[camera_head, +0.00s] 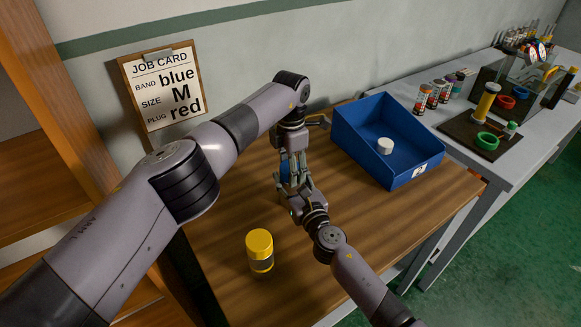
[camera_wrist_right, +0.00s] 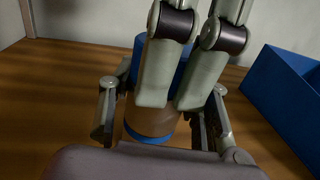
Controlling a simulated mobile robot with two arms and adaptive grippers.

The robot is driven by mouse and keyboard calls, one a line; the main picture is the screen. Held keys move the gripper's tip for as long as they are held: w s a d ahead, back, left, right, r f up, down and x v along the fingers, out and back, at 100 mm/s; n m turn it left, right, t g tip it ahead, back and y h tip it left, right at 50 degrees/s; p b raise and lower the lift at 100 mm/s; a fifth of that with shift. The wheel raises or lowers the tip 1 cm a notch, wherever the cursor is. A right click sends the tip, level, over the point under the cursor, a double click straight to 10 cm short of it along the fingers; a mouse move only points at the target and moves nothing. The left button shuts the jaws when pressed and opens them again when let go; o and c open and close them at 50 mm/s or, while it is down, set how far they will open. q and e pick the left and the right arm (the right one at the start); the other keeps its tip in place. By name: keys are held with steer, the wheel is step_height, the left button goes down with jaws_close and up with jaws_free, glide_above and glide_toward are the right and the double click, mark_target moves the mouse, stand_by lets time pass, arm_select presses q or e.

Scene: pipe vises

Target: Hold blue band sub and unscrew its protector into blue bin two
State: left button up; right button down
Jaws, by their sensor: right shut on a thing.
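The blue band sub (camera_wrist_right: 140,60) stands between my two grippers. In the right wrist view it shows a blue upper part, a brownish body and a blue ring (camera_wrist_right: 147,136) at its lower end. My right gripper (camera_head: 296,190) is shut on it, one finger on each side. My left gripper (camera_head: 291,165) comes down from above. Its fingers (camera_wrist_right: 178,100) hang in front of the sub and hide much of it; whether they grip it is unclear. The blue bin (camera_head: 364,154) stands to the right with a white cap (camera_head: 385,145) inside.
A yellow-lidded jar (camera_head: 260,250) stands on the wooden table (camera_head: 225,215) near the front. A job card (camera_head: 163,87) on the wall reads blue, M, red. A grey bench (camera_head: 410,73) at right carries several small jars and a dark board (camera_head: 462,130) with coloured rings.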

arm_select(q)
steer(key=shift+o, duration=1.4)
steer(key=shift+r, duration=0.1)
steer(key=shift+r, duration=2.2)
arm_select(e)
steer(key=c, duration=0.8)
jaws_free()
steer(key=shift+o, duration=0.2)
steer(key=shift+s+d, duration=0.1)
